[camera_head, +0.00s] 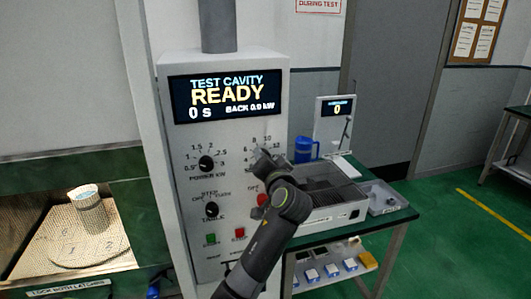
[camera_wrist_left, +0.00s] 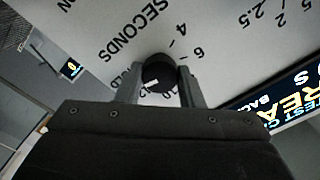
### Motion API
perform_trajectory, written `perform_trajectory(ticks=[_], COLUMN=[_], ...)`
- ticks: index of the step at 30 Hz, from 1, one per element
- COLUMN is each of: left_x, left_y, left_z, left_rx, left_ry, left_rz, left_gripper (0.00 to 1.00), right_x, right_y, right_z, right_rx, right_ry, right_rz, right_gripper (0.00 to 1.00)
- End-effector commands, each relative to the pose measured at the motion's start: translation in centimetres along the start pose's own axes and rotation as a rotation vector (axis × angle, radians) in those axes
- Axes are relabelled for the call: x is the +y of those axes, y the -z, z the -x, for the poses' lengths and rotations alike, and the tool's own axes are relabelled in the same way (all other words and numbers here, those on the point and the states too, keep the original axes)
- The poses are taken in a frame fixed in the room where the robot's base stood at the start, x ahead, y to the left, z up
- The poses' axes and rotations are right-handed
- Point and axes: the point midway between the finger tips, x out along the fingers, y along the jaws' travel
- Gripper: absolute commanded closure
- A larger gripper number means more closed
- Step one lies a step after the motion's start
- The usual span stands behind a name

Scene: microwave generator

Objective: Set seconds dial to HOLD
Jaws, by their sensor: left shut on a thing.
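The seconds dial, a black round knob (camera_wrist_left: 158,68), sits between the two fingers of my left gripper (camera_wrist_left: 160,85) in the left wrist view, and the fingers are shut on it. A small white mark shows on the knob's near, lower-left side. The word SECONDS and the numbers 4 and 6 are printed around it; the HOLD lettering is partly hidden by a finger. In the head view, my left gripper (camera_head: 262,158) is at the white control panel (camera_head: 170,140), below the numbers 8, 10 and 12, and hides the dial. My right gripper is not in view.
The power dial (camera_head: 206,163) is left of my gripper and the table dial (camera_head: 211,210) is lower left. Green (camera_head: 210,239) and red (camera_head: 239,233) buttons are below. The display (camera_head: 227,96) reads READY, 0 s.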

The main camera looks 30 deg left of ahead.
Motion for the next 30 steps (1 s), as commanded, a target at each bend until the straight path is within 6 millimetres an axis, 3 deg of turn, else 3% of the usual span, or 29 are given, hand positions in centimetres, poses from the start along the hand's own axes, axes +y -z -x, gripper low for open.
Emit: perform_trajectory(ticks=[9,26,27,30], left_x=[-0.2,-0.1,-0.1,-0.1], left_y=[0.1,0.1,0.1,0.0], left_z=[0.0,-0.1,-0.1,0.0], left_rx=[0.001,0.002,0.002,0.001], left_ry=[0.003,0.004,0.004,0.003], left_rz=[-0.140,-0.173,-0.173,-0.172], left_gripper=[0.89,0.89,0.63,0.50], right_x=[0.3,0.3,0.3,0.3], right_y=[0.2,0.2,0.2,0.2], right_z=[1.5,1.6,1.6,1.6], right_rx=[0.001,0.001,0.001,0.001], right_ry=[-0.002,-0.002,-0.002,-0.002], right_rz=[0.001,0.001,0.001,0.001], right_gripper=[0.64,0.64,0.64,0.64])
